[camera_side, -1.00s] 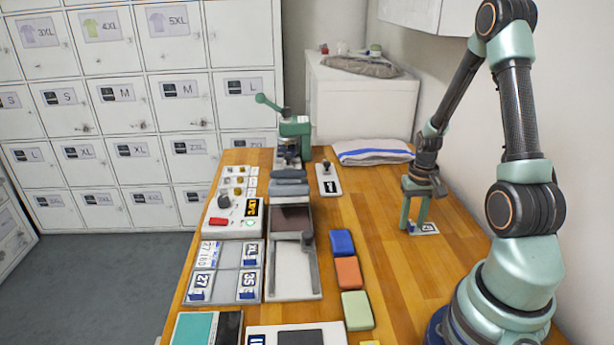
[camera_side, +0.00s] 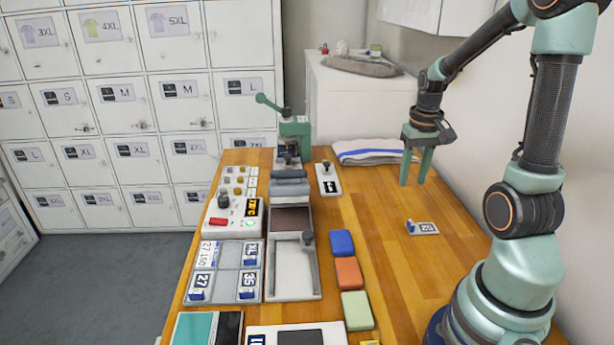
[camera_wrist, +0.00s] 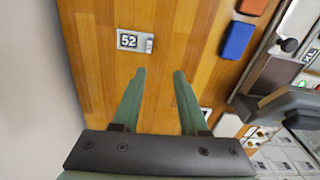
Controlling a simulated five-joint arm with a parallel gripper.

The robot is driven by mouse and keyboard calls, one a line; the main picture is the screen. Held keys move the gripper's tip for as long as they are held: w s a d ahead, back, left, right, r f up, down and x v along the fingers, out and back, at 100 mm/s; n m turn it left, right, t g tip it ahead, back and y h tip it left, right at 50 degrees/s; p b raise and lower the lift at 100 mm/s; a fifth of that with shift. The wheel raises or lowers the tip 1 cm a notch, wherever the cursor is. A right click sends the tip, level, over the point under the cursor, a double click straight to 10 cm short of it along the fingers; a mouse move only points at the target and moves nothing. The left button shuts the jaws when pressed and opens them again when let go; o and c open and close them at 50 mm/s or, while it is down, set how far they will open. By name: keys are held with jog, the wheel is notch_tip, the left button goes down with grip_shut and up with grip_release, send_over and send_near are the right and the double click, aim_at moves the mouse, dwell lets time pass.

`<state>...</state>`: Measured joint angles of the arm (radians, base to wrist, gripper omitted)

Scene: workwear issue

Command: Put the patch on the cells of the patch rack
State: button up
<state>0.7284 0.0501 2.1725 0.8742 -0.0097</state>
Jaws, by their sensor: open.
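The patch (camera_side: 425,229), a small white plate marked 52 with a blue tab, lies flat on the right side of the wooden table. It also shows in the wrist view (camera_wrist: 132,41), beyond the fingertips. My gripper (camera_side: 414,180) is open and empty, raised above the table and farther back than the patch. In the wrist view its two green fingers (camera_wrist: 159,74) are spread with only table between them. The patch rack (camera_side: 228,256), a grey tray at the left of the table, holds white patches marked XL, 27 and 35; its middle cells look bare.
Blue (camera_side: 342,243), orange (camera_side: 348,273) and green (camera_side: 356,310) blocks stand in a row between rack and patch. A sliding-lid tray (camera_side: 292,270), a control box (camera_side: 234,212) and a green press (camera_side: 292,135) stand nearby. A folded towel (camera_side: 372,152) lies at the back.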

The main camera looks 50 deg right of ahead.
jog(key=w+a+r+n+t, duration=0.1)
jog(key=w+a+r+n, duration=0.1)
jog(key=a, duration=0.3)
jog(key=w+a+r+n+t, duration=0.1)
jog(key=w+a+r, duration=0.1)
jog(key=a+r, duration=0.2)
jog(key=shift+a+n+h, duration=0.3)
jog(key=shift+a+n, duration=0.1)
jog(key=shift+a, duration=0.3)
jog(key=shift+o, duration=0.4)
jog(key=a+r+n+t+y, duration=0.1)
jog(key=a+r+n+t, duration=0.2)
jog(key=a, duration=0.8)
jog(key=shift+s+a+r+n, duration=0.4)
jog(key=shift+r+n, duration=0.2)
jog(key=shift+r, duration=0.2)
jog(key=shift+o, duration=0.2)
jog(key=shift+s+a+r, duration=0.1)
jog(key=shift+a, duration=0.2)
